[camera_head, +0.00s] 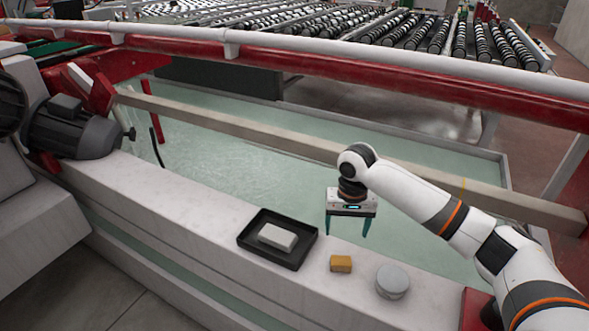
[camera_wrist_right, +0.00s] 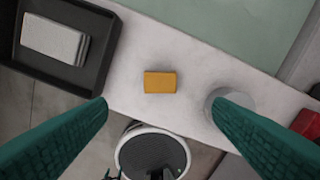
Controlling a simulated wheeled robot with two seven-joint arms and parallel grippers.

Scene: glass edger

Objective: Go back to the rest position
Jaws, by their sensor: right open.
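My right gripper (camera_head: 347,226) hangs above the far edge of the white ledge (camera_head: 190,208), with its green fingers apart and nothing between them. In the right wrist view its two fingers (camera_wrist_right: 160,110) stand wide open at the left and right. A small yellow-orange block (camera_head: 341,264) lies on the ledge below the gripper; it also shows in the right wrist view (camera_wrist_right: 160,82), clear of the fingers. My left gripper is not in view.
A black tray (camera_head: 246,241) holding a white block (camera_head: 277,236) stands left of the yellow block. A round light-grey container (camera_head: 392,281) stands to its right. A beam (camera_head: 250,133) and a red-and-white rail (camera_head: 330,59) cross behind. A motor (camera_head: 72,130) sits at left.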

